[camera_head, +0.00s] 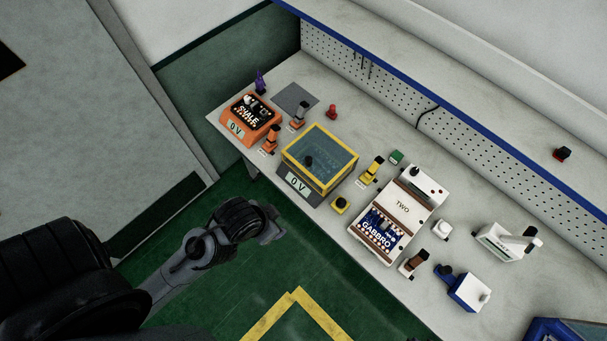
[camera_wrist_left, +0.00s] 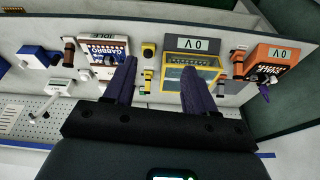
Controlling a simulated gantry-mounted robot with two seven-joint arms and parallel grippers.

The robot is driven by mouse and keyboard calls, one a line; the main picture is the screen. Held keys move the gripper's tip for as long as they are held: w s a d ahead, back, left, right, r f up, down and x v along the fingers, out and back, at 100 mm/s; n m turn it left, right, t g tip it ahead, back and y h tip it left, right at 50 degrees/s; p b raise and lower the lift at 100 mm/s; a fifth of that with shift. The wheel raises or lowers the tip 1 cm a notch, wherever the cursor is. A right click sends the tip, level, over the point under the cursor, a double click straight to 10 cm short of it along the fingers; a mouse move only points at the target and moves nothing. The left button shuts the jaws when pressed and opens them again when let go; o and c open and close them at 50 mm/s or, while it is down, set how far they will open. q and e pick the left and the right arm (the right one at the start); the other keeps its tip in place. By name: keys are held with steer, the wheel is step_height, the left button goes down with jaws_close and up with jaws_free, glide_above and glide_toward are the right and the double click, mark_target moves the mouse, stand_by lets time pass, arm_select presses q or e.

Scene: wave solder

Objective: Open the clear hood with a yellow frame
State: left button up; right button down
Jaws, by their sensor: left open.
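The clear hood with a yellow frame (camera_head: 322,152) sits closed on a dark grey box with a "0 V" display (camera_head: 297,183) on the workbench. A dark round knob (camera_head: 308,162) shows at the hood's front part. In the left wrist view the hood (camera_wrist_left: 207,68) appears right of centre, partly hidden by one finger. My left gripper (camera_head: 274,232) is in front of the bench edge, apart from the hood. Its two fingers (camera_wrist_left: 159,75) are spread, with nothing between them. My right gripper is not in view.
An orange "SHALE" unit (camera_head: 250,118) stands left of the hood, with orange-handled levers (camera_head: 271,140) between. A yellow-handled lever (camera_head: 372,169), a yellow button (camera_head: 341,205) and the white "GABBRO" unit (camera_head: 402,207) stand to its right. A pegboard shelf runs behind.

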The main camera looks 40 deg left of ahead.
mark_target(307, 163)
arm_select(q)
steer(key=shift+a, duration=0.1)
steer(key=w+a+f+n+t+b, duration=0.1)
steer(key=w+a+f+t+b, duration=0.1)
steer(key=w+t+b, duration=0.4)
steer(key=w+a+f+n+t+b, duration=0.25)
steer(key=w+b, duration=0.25)
steer(key=w, duration=0.3)
steer(key=w+a+f+t+y+b, duration=0.2)
steer(key=w+a+f+t+b, duration=0.1)
steer(key=f+b, duration=0.9)
steer(key=w+a+f+t+y+b, duration=0.25)
steer(key=f+b, duration=0.45)
steer(key=b, duration=0.9)
steer(key=shift+n+h, duration=0.35)
steer(key=shift+h, duration=0.1)
steer(key=w, duration=0.3)
steer(key=w+a+b, duration=0.1)
steer(key=w, duration=0.3)
steer(key=w+a, duration=0.1)
steer(key=w, duration=0.2)
steer(key=shift+w+a, duration=0.2)
steer(key=shift+c, duration=0.5)
jaws_close()
